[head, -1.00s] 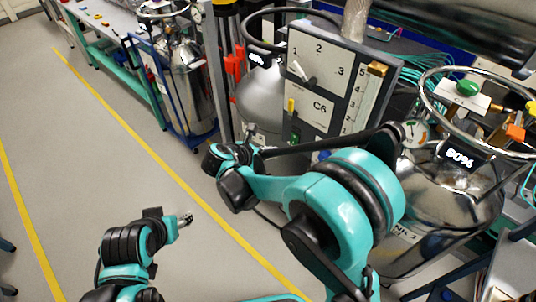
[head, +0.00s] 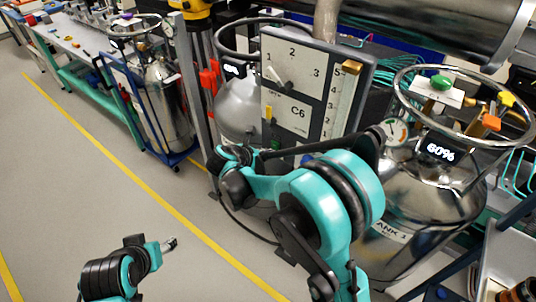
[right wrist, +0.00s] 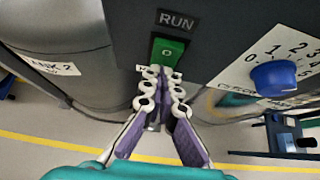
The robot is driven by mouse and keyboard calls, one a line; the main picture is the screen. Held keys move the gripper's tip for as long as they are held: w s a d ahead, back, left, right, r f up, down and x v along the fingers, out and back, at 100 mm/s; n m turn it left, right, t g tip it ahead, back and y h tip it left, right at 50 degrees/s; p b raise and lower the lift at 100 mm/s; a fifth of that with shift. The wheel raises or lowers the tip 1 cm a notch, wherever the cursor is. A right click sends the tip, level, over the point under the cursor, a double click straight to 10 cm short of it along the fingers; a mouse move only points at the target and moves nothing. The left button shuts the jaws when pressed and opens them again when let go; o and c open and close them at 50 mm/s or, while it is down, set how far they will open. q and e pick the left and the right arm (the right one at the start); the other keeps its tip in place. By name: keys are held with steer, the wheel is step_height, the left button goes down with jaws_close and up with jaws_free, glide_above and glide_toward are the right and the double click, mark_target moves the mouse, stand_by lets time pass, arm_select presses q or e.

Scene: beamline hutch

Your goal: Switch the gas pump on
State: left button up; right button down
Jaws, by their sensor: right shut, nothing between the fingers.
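A grey control panel marked C6 (head: 298,112) stands upright in the head view, with a dial, a yellow lever and a gauge strip. In the right wrist view a green rocker switch (right wrist: 167,52), marked 0, sits under a RUN label (right wrist: 178,21). My right gripper (right wrist: 163,84) is shut and empty, its fingertips just below the switch; I cannot tell whether they touch it. In the head view my right arm partly hides the panel's lower part. My left gripper (head: 168,243) is over the floor, away from the panel; its jaws are too small to read.
A blue knob (right wrist: 274,76) with a number scale is right of the switch. A steel tank reading 60% (head: 430,190) stands right of the panel, a grey tank (head: 238,110) behind left. Open floor (head: 90,190) lies left.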

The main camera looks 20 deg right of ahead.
arm_select(q)
steer(key=shift+r, duration=0.1)
arm_select(e)
steer(key=shift+d, duration=0.1)
arm_select(q)
steer(key=shift+r+p, duration=0.5)
steer(key=shift+p, duration=0.1)
arm_select(e)
steer(key=shift+r, duration=0.8)
